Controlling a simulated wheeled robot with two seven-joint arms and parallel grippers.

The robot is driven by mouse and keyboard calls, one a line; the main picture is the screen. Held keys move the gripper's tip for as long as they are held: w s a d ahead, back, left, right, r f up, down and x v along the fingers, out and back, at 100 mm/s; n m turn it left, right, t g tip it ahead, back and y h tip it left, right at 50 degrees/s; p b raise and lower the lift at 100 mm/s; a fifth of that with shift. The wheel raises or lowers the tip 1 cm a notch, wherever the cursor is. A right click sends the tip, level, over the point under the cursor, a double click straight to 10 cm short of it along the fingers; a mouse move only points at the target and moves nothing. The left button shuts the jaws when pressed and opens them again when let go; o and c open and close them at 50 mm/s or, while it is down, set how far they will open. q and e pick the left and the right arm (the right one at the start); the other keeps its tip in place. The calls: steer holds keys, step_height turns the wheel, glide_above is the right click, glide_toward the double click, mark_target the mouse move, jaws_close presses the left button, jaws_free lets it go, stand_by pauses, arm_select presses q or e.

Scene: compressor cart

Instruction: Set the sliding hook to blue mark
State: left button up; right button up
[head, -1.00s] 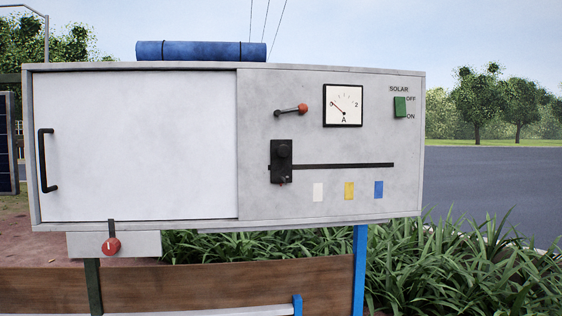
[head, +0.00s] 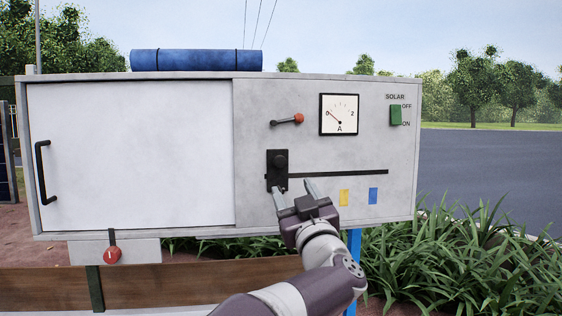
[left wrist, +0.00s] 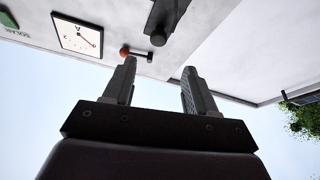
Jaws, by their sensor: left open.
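The sliding hook (head: 277,167) is a black block with a round knob at the left end of a dark horizontal slot (head: 345,173) in the grey panel. The blue mark (head: 373,196) is below the slot's right end, with a yellow mark (head: 344,198) to its left. The white mark seen earlier is hidden behind my gripper. My left gripper (head: 294,188) is open and empty, just below the hook, fingers pointing up toward the panel. In the left wrist view, the black hook block (left wrist: 166,18) shows beyond the open fingers (left wrist: 158,88). My right gripper is out of view.
Above the slot are a red-tipped lever (head: 288,120), a dial gauge (head: 339,115) and a green solar switch (head: 396,115). A large white door (head: 130,155) with a black handle fills the left. A red knob (head: 114,254) hangs below.

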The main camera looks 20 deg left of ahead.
mark_target(280, 163)
arm_select(q)
steer(key=p+x, duration=0.5)
steer(key=x, duration=0.5)
steer(key=shift+d+r+p, duration=0.15)
steer(key=shift+d+p, duration=0.05)
steer(key=shift+p, duration=0.1)
steer(key=shift+w+a, duration=0.25)
steer(key=shift+w, duration=0.05)
steer(key=shift+d, duration=0.1)
jaws_close()
